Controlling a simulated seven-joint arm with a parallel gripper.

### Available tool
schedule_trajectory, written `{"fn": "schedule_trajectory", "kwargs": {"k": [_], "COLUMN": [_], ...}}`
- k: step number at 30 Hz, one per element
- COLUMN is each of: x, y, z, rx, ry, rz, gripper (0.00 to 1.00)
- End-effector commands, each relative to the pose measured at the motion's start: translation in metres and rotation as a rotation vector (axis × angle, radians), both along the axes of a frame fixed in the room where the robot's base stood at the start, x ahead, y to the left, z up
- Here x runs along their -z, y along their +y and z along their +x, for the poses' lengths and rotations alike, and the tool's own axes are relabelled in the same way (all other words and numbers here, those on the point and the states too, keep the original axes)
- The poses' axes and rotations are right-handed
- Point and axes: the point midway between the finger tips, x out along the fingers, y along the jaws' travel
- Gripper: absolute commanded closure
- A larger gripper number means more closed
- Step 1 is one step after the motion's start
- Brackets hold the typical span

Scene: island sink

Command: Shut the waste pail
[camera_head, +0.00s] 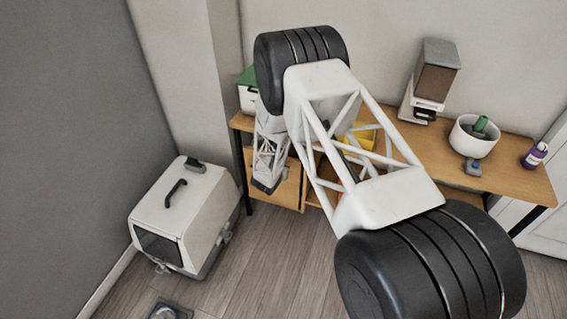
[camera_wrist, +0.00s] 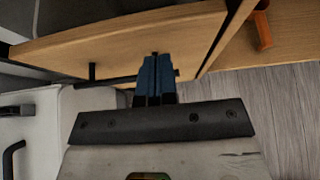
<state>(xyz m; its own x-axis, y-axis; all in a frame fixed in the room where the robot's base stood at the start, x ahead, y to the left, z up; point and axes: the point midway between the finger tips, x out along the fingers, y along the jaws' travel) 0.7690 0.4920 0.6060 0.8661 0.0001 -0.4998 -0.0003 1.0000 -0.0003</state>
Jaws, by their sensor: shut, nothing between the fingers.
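No thing in view is plainly a waste pail. A light box with a green lid (camera_head: 247,78) stands at the left end of the wooden table, partly hidden by my arm; I cannot tell whether it is the pail or whether its lid is shut. My gripper (camera_head: 266,188) points down in front of the wooden panel (camera_head: 289,188) under the table's left end. In the wrist view its blue fingers (camera_wrist: 155,60) are together and empty, close to the wooden panel (camera_wrist: 130,38); I cannot tell if they touch it.
A white pet carrier (camera_head: 190,215) with a black handle stands on the floor to the left. On the table are a dispenser (camera_head: 432,78), a white bowl (camera_head: 474,138) and a purple bottle (camera_head: 535,155). An orange thing (camera_wrist: 263,29) is at upper right. Floor in front is partly clear.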

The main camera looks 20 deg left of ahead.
Motion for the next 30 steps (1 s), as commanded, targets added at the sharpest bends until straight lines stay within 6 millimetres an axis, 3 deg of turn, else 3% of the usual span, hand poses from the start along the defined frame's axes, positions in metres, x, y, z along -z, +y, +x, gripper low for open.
{"fn": "schedule_trajectory", "kwargs": {"k": [18, 30], "x": [-0.037, -0.049], "y": [0.0, 0.0], "z": [-0.068, -0.089], "rx": [-0.002, -0.001], "ry": [0.002, 0.003], "rz": [-0.001, -0.002], "gripper": [1.0, 1.0]}}
